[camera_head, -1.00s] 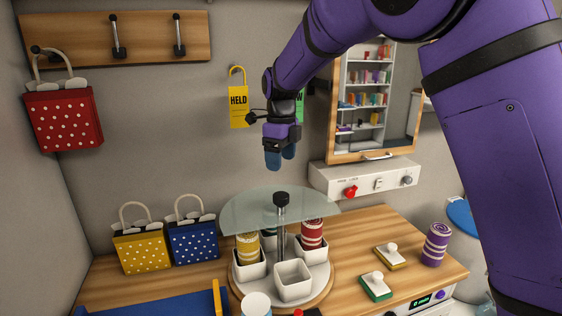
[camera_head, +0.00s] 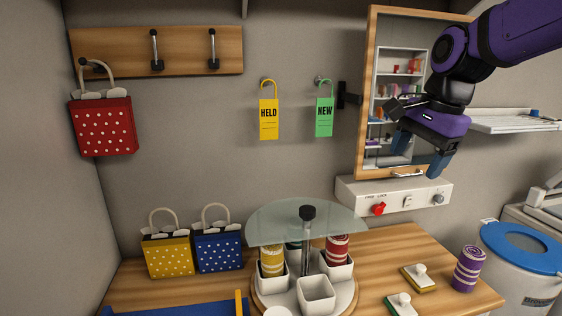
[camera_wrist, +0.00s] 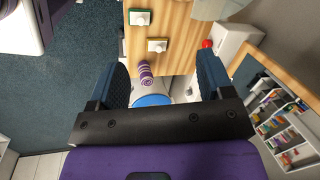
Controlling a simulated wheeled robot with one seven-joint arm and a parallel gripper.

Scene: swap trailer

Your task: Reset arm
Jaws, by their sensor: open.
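My purple arm reaches in from the upper right in the head view. My gripper (camera_head: 420,158) hangs in the air in front of the mirror cabinet, above the right end of the wooden counter. Its two blue fingers are apart with nothing between them. In the wrist view the open fingers (camera_wrist: 164,85) frame the counter edge, the purple striped roll and the blue lid, all well beyond the fingertips.
The mirror cabinet (camera_head: 372,90) and white switch box (camera_head: 395,195) are close to my gripper. A glass-topped carousel (camera_head: 308,230) stands on the counter. A purple striped roll (camera_head: 468,268) and blue-lidded bin (camera_head: 525,248) are at right. A red bag (camera_head: 104,127) hangs at left.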

